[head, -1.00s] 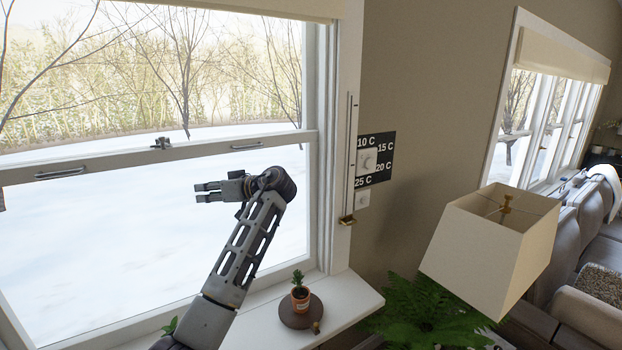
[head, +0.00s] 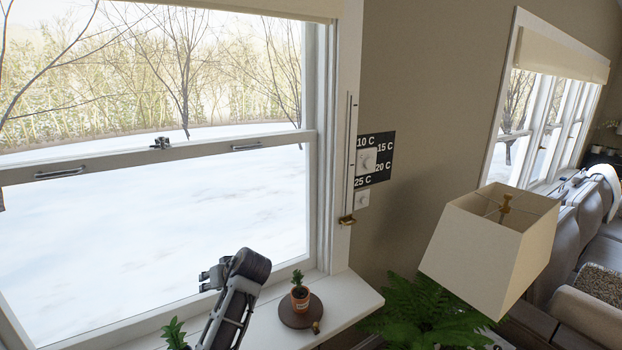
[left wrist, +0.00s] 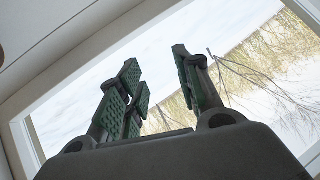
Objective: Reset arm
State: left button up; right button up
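My left arm comes up from the bottom of the head view, in front of the window and above the sill. My left gripper (head: 212,278) shows low in front of the glass, its fingers pointing left. In the left wrist view the fingers of the left gripper (left wrist: 160,95) stand apart with a clear gap and nothing between them. The window and snowy outdoors show behind them, tilted. My right gripper is in no view.
The white sill (head: 345,300) holds a small potted plant (head: 300,291) on a round brown base (head: 301,312), right of my left arm. Another small plant (head: 174,333) is left of the arm. A lampshade (head: 490,245) and a fern (head: 425,310) stand at right.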

pick_arm(q)
jog(key=s+d+f+m+g+h, duration=0.1)
jog(key=s+d+f+m+h, duration=0.15)
jog(key=s+f, duration=0.7)
jog(key=s+d+f+m+h, duration=0.1)
jog(key=s+f+m+h, duration=0.4)
jog(key=s, duration=0.7)
jog(key=s+d+f+g+h, duration=0.1)
jog(key=s+d, duration=0.1)
jog(key=s, duration=0.9)
jog(key=s+f+g, duration=0.2)
jog(key=s+f, duration=0.1)
jog(key=f, duration=3.1)
jog(key=s+a+f, duration=0.2)
jog(key=s+f, duration=0.8)
jog(key=s, duration=0.1)
jog(key=s+a+f+b, duration=0.1)
jog(key=s+f, duration=0.9)
jog(key=s, duration=0.1)
jog(key=shift+a+f+g, duration=0.15)
jog(key=shift+a+g, duration=0.25)
jog(key=shift+o, duration=0.2)
jog(key=shift+m, duration=0.25)
